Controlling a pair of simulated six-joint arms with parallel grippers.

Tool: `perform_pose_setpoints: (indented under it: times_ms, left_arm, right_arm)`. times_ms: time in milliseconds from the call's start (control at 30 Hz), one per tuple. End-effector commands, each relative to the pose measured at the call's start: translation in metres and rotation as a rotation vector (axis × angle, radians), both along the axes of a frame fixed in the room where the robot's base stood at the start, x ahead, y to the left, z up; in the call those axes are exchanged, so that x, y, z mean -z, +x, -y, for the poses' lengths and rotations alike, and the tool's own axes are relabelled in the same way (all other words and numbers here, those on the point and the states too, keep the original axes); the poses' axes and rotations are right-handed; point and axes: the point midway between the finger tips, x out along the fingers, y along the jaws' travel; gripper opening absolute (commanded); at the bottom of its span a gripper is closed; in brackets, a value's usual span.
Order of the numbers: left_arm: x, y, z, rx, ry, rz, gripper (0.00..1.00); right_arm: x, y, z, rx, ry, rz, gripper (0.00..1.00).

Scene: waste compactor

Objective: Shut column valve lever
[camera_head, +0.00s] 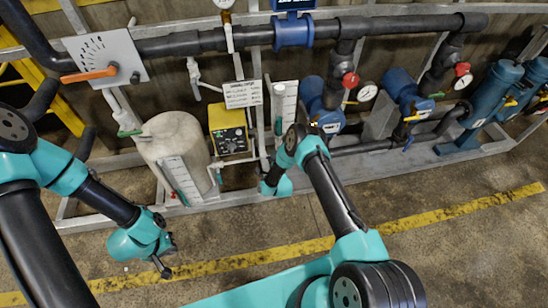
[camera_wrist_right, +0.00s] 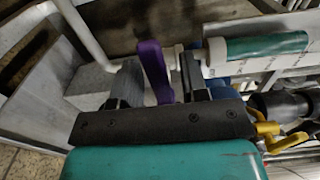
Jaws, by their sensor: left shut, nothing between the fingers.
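A purple lever (camera_wrist_right: 153,70) stands between the two fingers of my right gripper (camera_wrist_right: 158,82) in the right wrist view. The fingers are apart. The purple lever is hidden there. A green tube with a white collar (camera_wrist_right: 255,47) lies behind the right finger in the wrist view. My left gripper (camera_head: 166,268) is shut and empty above the floor.
A pale tank (camera_head: 178,140) and a yellow pump box (camera_head: 229,132) stand left of the column. Blue pumps (camera_head: 322,103) with red-handled valves stand to the right. Grey frame rails run along the base. The floor by the yellow line (camera_head: 440,214) is clear.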

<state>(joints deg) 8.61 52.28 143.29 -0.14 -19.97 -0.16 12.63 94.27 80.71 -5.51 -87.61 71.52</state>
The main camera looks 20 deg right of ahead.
Motion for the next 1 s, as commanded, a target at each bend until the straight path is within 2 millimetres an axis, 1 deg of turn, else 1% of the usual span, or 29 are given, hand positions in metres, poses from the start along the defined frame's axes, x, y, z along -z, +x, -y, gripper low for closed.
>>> perform_pose_setpoints:
  times_ms: [267, 367, 467, 567, 667, 1000]
  left_arm:
    - [0.000, 0.000, 0.000, 0.000, 0.000, 0.000, 0.00]
    - [0.000, 0.000, 0.000, 0.000, 0.000, 0.000, 0.00]
    - [0.000, 0.000, 0.000, 0.000, 0.000, 0.000, 0.00]
    - [0.000, 0.000, 0.000, 0.000, 0.000, 0.000, 0.00]
    - [0.000, 0.000, 0.000, 0.000, 0.000, 0.000, 0.00]
    - [0.000, 0.000, 0.000, 0.000, 0.000, 0.000, 0.00]
  right_arm:
    - [0.000, 0.000, 0.000, 0.000, -0.001, 0.000, 0.44]
    - [0.000, -0.003, 0.000, 0.000, -0.001, 0.000, 0.44]
    - [0.001, -0.011, -0.001, 0.000, -0.001, -0.002, 0.44]
    - [0.001, -0.023, -0.003, -0.001, -0.001, -0.003, 0.44]
    - [0.001, -0.040, -0.005, -0.001, 0.001, -0.004, 0.44]
    - [0.001, -0.106, -0.014, -0.001, 0.000, -0.004, 0.44]
